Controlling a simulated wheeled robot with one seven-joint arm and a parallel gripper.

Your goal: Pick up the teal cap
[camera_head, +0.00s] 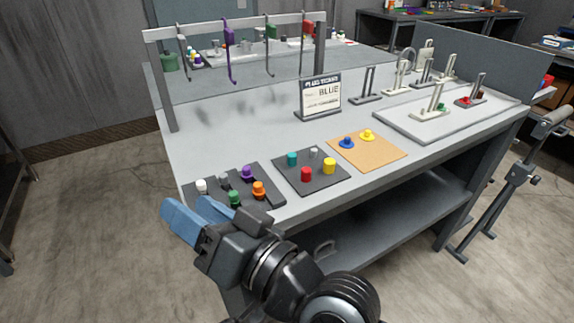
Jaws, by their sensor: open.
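The teal cap (292,158) is a small cylinder standing on the middle dark mat (318,186), at its back left. A red cap (306,174), a yellow cap (329,166) and a small grey piece (314,153) share that mat. My gripper (190,216) with blue fingers is open and empty. It is at the front left corner of the table, left of and nearer than the teal cap, clear of it. My wrist hides part of the table's front edge.
A left dark tray (270,201) holds several white, grey, purple, green and orange pieces. An orange mat (372,153) holds blue and yellow pieces. A hook rack (237,26) spans the back left. Bare tabletop lies behind the mats.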

